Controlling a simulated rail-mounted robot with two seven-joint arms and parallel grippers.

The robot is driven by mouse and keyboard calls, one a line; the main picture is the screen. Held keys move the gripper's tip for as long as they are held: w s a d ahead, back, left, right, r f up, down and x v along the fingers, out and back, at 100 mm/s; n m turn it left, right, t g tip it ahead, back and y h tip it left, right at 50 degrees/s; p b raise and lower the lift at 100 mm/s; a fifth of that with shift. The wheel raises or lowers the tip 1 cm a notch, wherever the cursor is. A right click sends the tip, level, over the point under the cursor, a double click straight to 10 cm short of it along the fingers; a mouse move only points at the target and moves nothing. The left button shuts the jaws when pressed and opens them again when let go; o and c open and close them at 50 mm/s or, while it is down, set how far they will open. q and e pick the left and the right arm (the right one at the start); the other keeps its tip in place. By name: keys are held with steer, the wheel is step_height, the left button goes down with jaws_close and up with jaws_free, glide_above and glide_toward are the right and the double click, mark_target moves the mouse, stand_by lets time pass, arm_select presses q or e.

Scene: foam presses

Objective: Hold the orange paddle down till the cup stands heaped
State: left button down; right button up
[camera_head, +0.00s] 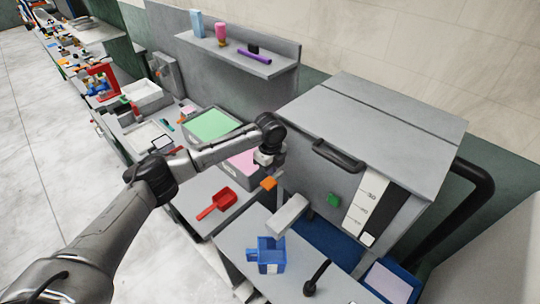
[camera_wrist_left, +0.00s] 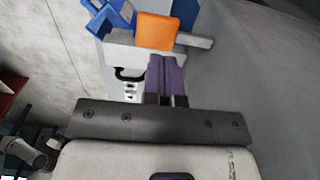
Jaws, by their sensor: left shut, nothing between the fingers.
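The orange paddle (camera_head: 268,183) sticks out from the front of the grey press (camera_head: 310,165); it also shows in the left wrist view (camera_wrist_left: 157,30). My left gripper (camera_head: 264,168) is just above and behind it in the head view. Its purple fingers (camera_wrist_left: 162,60) are shut and empty, with their tips at the paddle's near edge; I cannot tell whether they touch. The blue cup (camera_head: 265,256) stands on the grey surface below the light grey spout (camera_head: 287,214). The cup partly shows in the wrist view (camera_wrist_left: 108,16). I cannot make out its contents.
A green button (camera_head: 334,200) and a scale with a white marker (camera_head: 365,212) are on the press front. A black lever (camera_head: 317,278) stands right of the cup. A red scoop (camera_head: 217,203) lies to the left. A black pipe (camera_head: 470,200) bends at the right.

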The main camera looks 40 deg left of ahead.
mark_target(269, 181)
arm_select(q)
steer(key=shift+f+p, duration=0.5)
steer(key=shift+f, duration=1.85)
step_height(269, 181, down, 2)
steer(key=shift+f, duration=0.2)
steer(key=shift+a+f, duration=0.1)
steer(key=shift+f, duration=0.2)
steer(key=shift+s, duration=0.1)
